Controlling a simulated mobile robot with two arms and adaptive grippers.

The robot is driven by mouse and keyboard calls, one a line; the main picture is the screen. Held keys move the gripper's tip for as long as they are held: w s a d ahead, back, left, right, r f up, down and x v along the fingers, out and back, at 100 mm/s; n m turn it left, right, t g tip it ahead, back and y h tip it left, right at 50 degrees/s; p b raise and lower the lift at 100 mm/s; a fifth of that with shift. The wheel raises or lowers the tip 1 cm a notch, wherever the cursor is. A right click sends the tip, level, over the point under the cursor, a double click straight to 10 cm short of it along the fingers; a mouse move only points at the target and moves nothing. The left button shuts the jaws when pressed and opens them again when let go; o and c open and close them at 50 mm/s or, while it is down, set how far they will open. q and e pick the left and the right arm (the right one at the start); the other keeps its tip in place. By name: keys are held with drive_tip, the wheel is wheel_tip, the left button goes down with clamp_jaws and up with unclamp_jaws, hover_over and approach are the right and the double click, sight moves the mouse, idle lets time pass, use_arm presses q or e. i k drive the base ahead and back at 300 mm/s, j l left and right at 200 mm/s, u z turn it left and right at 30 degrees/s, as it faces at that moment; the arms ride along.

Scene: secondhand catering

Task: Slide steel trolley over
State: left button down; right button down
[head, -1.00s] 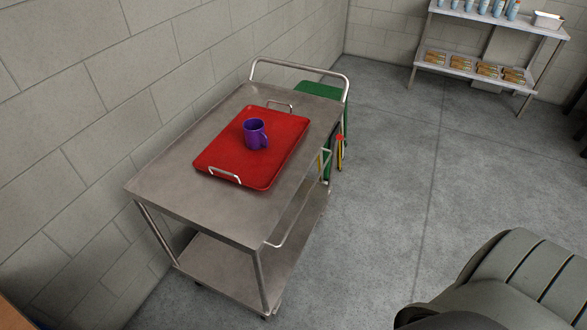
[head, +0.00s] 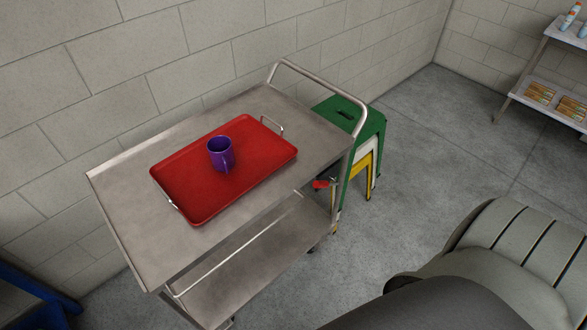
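The steel trolley (head: 120,208) stands along the block wall in the left and middle of the head view. It has a top shelf, a lower shelf (head: 235,277) and a raised tubular push handle (head: 318,92) at its far right end. A red tray (head: 190,165) with metal handles lies on the top shelf. A purple mug (head: 221,155) stands upright on the tray. A grey part of my own arm shows at the lower right, apart from the trolley. Neither gripper is in view.
Stacked stools, green (head: 371,126) on top with white and yellow below, stand just beyond the handle end. A shelf rack (head: 529,75) with bottles and packs stands at the far right. Something blue (head: 35,290) is at the lower left. Grey floor (head: 430,150) is open to the right.

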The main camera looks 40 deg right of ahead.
sight(214, 269)
drive_tip(key=l+u, duration=0.2)
drive_tip(key=l, duration=0.3)
drive_tip(key=l+u, duration=0.2)
drive_tip(key=l, duration=0.3)
drive_tip(key=l+u, duration=0.2)
drive_tip(key=l, duration=0.3)
drive_tip(key=k+l+u, duration=0.2)
drive_tip(key=l, duration=0.3)
drive_tip(key=l+u, duration=0.2)
drive_tip(key=l, duration=0.25)
drive_tip(key=k+l+u, duration=0.1)
drive_tip(key=l, duration=0.35)
drive_tip(key=k+l+u, duration=0.1)
drive_tip(key=k+l, duration=0.15)
drive_tip(key=l, duration=0.15)
drive_tip(key=k+l+u, duration=0.1)
drive_tip(key=l, duration=0.3)
drive_tip(key=k+l+u, duration=0.1)
drive_tip(key=k+l, duration=0.2)
